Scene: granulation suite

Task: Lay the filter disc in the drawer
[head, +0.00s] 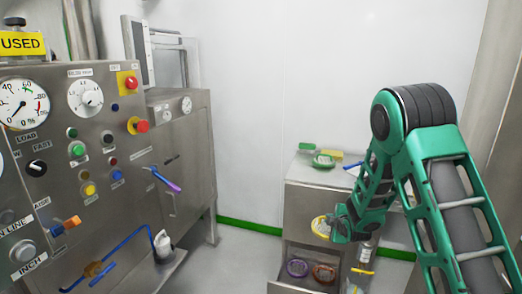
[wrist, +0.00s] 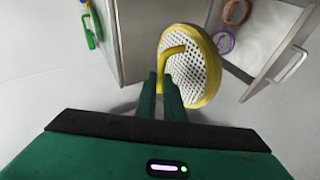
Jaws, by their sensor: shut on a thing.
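The filter disc (wrist: 190,66) has a yellow rim, a white perforated face and a bent yellow handle. My gripper (wrist: 160,85) is shut on that handle, and the disc stands tilted on edge beyond the fingertips. In the head view the disc (head: 320,227) is partly hidden by my gripper (head: 338,222), in front of the cabinet and above the open drawer (head: 311,286). In the wrist view the drawer (wrist: 282,58) is at the upper right, apart from the disc. A purple ring (head: 297,268) and a brown ring (head: 324,273) lie in the drawer.
The steel cabinet (head: 308,200) has a green ringed item (head: 323,160) and a yellow item (head: 331,154) on top. A clear container with a yellow band (head: 362,271) shows at the drawer's right. A control panel (head: 100,150) fills the left; open floor lies between.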

